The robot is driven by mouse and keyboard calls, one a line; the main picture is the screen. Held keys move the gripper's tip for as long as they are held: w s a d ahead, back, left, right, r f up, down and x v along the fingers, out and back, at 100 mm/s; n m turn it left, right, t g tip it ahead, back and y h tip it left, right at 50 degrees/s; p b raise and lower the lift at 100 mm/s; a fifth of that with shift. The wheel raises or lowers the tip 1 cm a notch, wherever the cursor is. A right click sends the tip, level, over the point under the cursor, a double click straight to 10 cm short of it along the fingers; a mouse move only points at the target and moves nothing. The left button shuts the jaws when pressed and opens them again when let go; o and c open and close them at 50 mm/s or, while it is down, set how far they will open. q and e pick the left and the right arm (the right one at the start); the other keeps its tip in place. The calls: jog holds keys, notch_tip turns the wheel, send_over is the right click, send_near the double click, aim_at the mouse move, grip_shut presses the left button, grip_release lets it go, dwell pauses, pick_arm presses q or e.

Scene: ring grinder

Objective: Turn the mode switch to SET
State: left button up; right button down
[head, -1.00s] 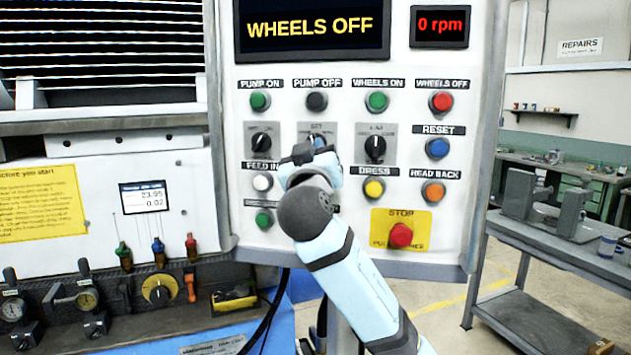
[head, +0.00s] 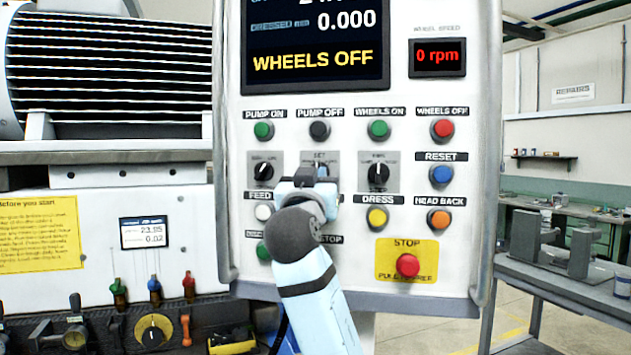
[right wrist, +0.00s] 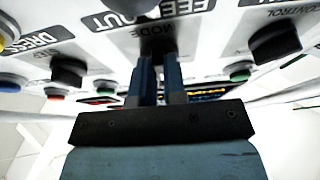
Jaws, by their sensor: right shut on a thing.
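The mode switch (head: 320,165) is the middle of three black rotary switches on the white control panel, with SET printed above it. My right gripper (head: 322,172) is at this switch in the head view and covers most of it. In the right wrist view, its two blue fingers (right wrist: 160,82) are shut on the switch knob below an upside-down MODE label (right wrist: 125,32). The knob is mostly hidden, so I cannot tell which position it points to. My left gripper is in neither view.
Similar rotary switches sit left (head: 264,170) and right (head: 378,174) of it. Buttons surround them, including a red stop button (head: 408,265) on a yellow plate. The display (head: 315,45) reads WHEELS OFF and the speed readout (head: 437,57) 0 rpm.

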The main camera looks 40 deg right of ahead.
jog(key=c, duration=1.2)
grip_release()
jog(key=shift+r, duration=0.4)
jog(key=shift+d+f, duration=0.2)
jog(key=shift+f, duration=0.05)
jog(key=shift+a+f, duration=0.15)
jog(key=shift+a, duration=0.05)
jog(key=b+v, duration=0.2)
jog(key=v, duration=1.1)
jog(key=shift+s+a+f, duration=0.1)
jog(key=shift+s+f, duration=0.05)
jog(key=shift+s, duration=0.1)
jog(key=shift+w, duration=0.1)
